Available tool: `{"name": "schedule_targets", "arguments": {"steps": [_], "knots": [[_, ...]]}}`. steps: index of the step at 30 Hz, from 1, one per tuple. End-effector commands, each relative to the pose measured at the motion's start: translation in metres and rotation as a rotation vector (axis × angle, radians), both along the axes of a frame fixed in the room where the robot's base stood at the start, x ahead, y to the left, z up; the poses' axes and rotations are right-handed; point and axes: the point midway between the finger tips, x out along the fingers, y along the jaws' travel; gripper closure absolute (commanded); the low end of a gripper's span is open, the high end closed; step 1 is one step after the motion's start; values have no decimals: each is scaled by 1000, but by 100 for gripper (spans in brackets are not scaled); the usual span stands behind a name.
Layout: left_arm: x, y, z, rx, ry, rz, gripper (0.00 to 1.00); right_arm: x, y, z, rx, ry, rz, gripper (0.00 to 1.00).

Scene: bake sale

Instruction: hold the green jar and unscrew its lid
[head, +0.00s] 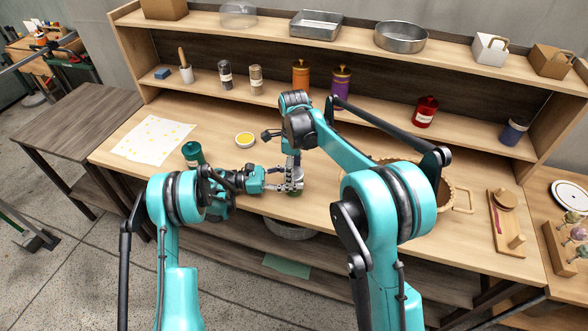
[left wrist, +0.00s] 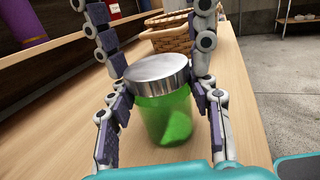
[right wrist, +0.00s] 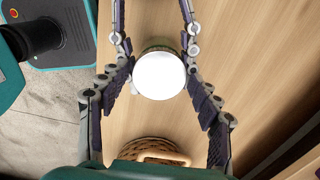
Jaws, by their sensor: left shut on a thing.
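The green jar (left wrist: 166,116) stands upright on the table with a wide silver lid (left wrist: 157,73) on it. In the head view the jar (head: 295,193) is mostly hidden by my grippers. My left gripper (head: 286,181) comes from the left and is shut around the jar's body, with fingers on both sides in the left wrist view. My right gripper (head: 295,158) points down from above. In the right wrist view its spread fingers flank the lid (right wrist: 160,76), which looks bright white; they seem slightly apart from it.
A wicker basket (head: 446,190) is to the right, partly behind my right arm. A wooden board (head: 505,222) lies further right. Shelves with jars and tins line the back.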

Motion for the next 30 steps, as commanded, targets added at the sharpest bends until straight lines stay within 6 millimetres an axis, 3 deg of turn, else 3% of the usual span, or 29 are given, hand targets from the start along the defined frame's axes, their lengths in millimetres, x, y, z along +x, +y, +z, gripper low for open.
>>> {"name": "schedule_targets", "arguments": {"steps": [10, 18, 23, 30], "knots": [[0, 1, 0, 0, 0, 2, 100, 0, -1, 3, -1, 1, -1, 27], [1, 1, 0, 0, 0, 2, 100, 0, -1, 37, -2, 2, -1, 27], [1, 1, 0, 0, 0, 2, 100, 0, -1, 46, -2, 2, -5, 29], [1, 1, 0, 0, 0, 2, 100, 0, 0, 66, -1, 3, -245, 29]]}}
